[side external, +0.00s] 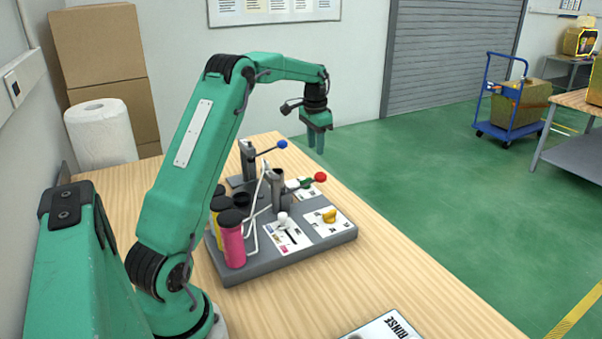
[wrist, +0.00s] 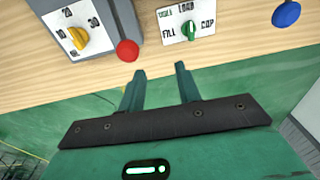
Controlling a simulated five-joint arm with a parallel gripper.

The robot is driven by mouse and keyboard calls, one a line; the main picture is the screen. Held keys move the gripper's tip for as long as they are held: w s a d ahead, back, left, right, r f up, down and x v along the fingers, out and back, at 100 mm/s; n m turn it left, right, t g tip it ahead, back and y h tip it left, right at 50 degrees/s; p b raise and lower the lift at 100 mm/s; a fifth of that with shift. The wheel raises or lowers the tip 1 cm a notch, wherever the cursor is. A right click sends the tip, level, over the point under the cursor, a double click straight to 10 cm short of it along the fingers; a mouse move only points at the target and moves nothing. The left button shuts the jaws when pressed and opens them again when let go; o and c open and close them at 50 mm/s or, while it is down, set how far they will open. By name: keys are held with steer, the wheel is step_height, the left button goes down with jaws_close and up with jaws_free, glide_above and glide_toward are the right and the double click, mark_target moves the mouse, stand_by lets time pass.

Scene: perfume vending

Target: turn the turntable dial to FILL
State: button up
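The turntable dial is a small green knob (wrist: 190,30) on a white plate (wrist: 167,19) marked LOAD, FILL and CAP in the wrist view. Its grip lies roughly along the line toward LOAD, with FILL to the left and CAP to the right; its exact pointing is hard to tell. In the side view the green dial (side external: 305,182) is small and partly hidden by the red-knobbed lever. My gripper (wrist: 160,80) is open and empty, its two fingers apart and short of the dial in the wrist view. In the side view my gripper (side external: 316,145) hangs fingers down, above and apart from the dial.
A red lever knob (wrist: 127,50) and a blue lever knob (wrist: 286,13) flank the dial. A yellow dial (wrist: 78,38) sits on the grey base (side external: 290,262). Pink and yellow bottles (side external: 232,245) stand at its left.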

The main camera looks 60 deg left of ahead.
glide_above(301, 180)
steer(key=shift+g, duration=0.3)
step_height(301, 180, down, 8)
steer(key=shift+r, duration=0.15)
steer(key=shift+f, duration=3.9)
jaws_close()
